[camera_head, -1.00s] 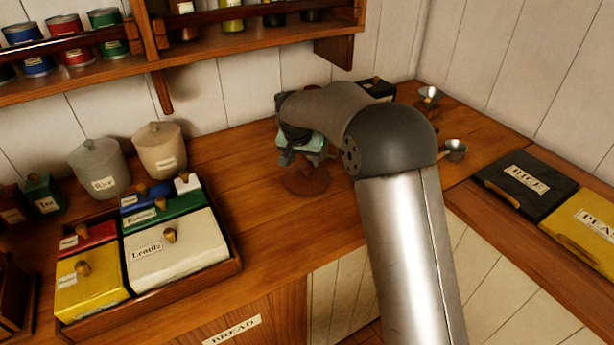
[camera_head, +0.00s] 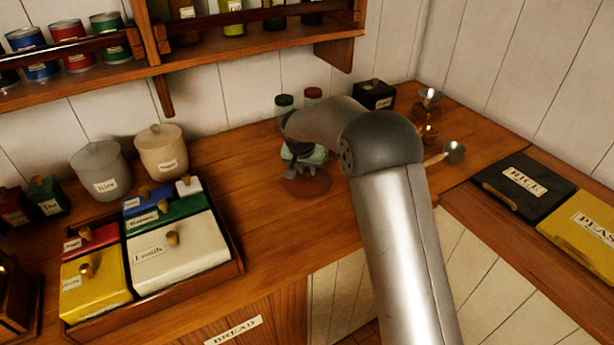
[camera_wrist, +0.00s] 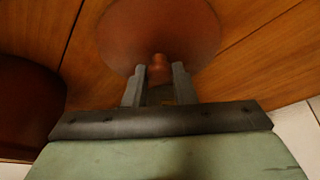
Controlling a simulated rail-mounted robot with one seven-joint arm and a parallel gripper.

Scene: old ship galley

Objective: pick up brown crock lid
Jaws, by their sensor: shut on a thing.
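The brown crock lid (camera_wrist: 160,28) is a reddish-brown disc with a small round knob in the wrist view. My gripper (camera_wrist: 159,72) is shut on the lid's knob, with one finger on each side of it. In the head view the lid (camera_head: 307,187) shows below my gripper (camera_head: 304,168), over the wooden counter. I cannot tell whether the lid touches the counter. A dark brown rounded thing (camera_wrist: 28,108), perhaps the crock, is partly in view at the left of the wrist view.
A tray of labelled boxes (camera_head: 240,272) and two lidded crocks (camera_head: 101,170) (camera_head: 161,151) stand to the left. Two jars (camera_head: 284,103) (camera_head: 313,95) and a black box (camera_head: 374,94) stand behind my arm. A shelf (camera_head: 250,32) hangs above.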

